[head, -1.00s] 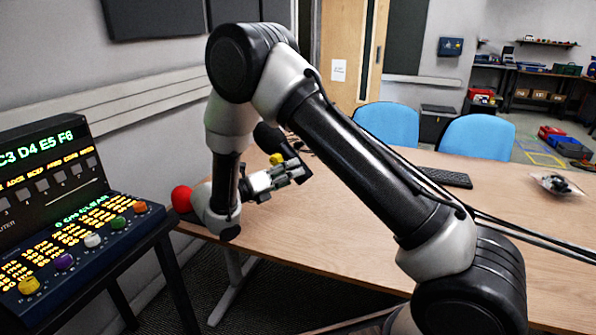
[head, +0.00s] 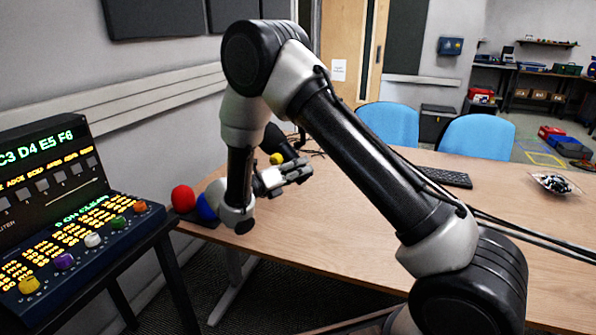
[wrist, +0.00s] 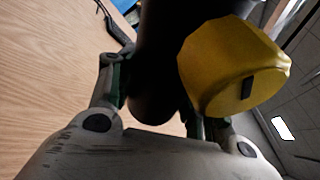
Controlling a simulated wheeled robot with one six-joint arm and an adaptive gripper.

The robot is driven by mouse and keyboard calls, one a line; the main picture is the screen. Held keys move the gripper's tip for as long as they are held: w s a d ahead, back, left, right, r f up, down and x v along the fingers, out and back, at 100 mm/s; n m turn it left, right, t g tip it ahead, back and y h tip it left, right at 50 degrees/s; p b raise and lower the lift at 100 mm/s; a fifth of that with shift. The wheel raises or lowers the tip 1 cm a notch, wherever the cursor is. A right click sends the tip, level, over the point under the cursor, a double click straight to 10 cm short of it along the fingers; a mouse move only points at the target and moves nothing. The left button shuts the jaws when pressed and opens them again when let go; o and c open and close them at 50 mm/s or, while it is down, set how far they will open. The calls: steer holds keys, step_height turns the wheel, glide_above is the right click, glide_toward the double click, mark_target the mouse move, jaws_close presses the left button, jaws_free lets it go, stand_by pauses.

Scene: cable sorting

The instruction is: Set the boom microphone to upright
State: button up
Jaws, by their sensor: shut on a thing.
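The boom microphone (head: 278,142) is a thick black body with a yellow knob (head: 277,159), above the far left part of the table. In the head view it leans, with its upper end toward the left; its lower part is hidden behind my gripper (head: 299,171). In the wrist view the black body (wrist: 160,60) runs between my two fingers, and the yellow knob (wrist: 232,65) sticks out beside it at the right. My gripper is shut on the microphone.
A red ball (head: 183,198) and a partly hidden blue ball (head: 206,207) sit at the table's left end, close to my wrist. A control console (head: 75,225) stands at the left. A keyboard (head: 445,176) and a clear tray (head: 553,183) lie farther right. The mid-table (head: 330,235) is bare.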

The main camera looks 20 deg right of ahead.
steer(key=shift+w+a+f, duration=0.1)
steer(key=shift+w+a+f+m+y, duration=0.25)
steer(key=shift+m+y, duration=0.1)
steer(key=shift+m, duration=0.35)
steer(key=shift+w+a+f+m+y, duration=0.2)
steer(key=shift+m+y, duration=0.1)
steer(key=shift+m, duration=0.4)
steer(key=shift+w+a+f+m+y, duration=0.15)
steer(key=shift+w+a+m+y, duration=0.15)
steer(key=shift+m, duration=0.4)
steer(key=shift+w+a+f+m+y, duration=0.1)
steer(key=shift+w+a+m+y, duration=0.3)
steer(key=shift+m, duration=0.4)
steer(key=shift+w+a+f+m+y, duration=0.1)
steer(key=shift+w+a+m+y, duration=0.25)
steer(key=shift+m, duration=0.45)
steer(key=shift+w, duration=0.1)
steer(key=o, duration=1.5)
steer(key=shift+c, duration=0.2)
steer(key=v, duration=1.2)
